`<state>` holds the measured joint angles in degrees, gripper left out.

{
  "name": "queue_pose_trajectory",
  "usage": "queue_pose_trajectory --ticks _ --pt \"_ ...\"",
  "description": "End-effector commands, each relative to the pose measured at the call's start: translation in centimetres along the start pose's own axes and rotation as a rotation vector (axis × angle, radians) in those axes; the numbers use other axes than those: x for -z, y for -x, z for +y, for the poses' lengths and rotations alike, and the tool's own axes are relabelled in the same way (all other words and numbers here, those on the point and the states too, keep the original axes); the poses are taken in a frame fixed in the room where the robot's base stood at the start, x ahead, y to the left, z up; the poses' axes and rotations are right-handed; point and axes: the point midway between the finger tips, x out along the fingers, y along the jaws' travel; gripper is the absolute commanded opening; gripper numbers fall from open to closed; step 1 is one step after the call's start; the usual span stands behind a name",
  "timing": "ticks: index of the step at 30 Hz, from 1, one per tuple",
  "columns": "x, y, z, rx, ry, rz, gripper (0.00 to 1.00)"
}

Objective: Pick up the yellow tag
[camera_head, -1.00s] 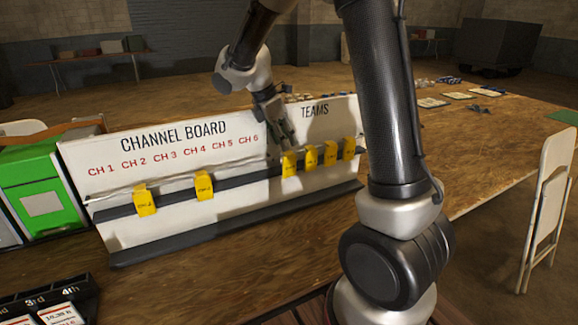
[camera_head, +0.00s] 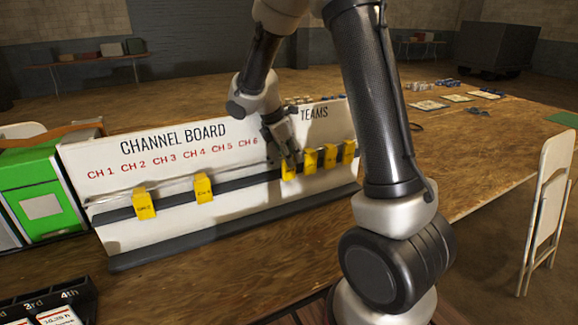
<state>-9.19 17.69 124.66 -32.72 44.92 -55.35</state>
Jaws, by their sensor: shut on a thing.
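Several yellow tags hang along the dark rail of the white channel board (camera_head: 160,235). Two of them, a far left tag (camera_head: 144,205) and a second tag (camera_head: 204,188), are on the left part under the CH labels. On the TEAMS side, my gripper (camera_head: 288,160) is shut on the top of the leftmost yellow tag (camera_head: 289,172), which is still at the rail. Its upper part is hidden by the fingers. To its right hang a middle tag (camera_head: 310,161) and further tags (camera_head: 330,156), (camera_head: 348,151) close by.
A green case (camera_head: 45,205) stands left of the board. A dark rack with cards (camera_head: 50,310) is at the front left. A folding chair (camera_head: 548,205) stands at the right. Cards (camera_head: 430,104) lie on the far table; the wooden table before the board is mostly clear.

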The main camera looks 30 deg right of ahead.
Motion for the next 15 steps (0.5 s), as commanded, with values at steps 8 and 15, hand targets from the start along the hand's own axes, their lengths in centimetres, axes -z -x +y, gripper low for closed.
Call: queue_pose_trajectory --ticks 8,15 --pt "-0.1 0.5 0.0 -0.003 -0.001 0.0 0.06" --pt "-0.4 1.6 -0.2 -0.002 -0.002 0.0 0.06"
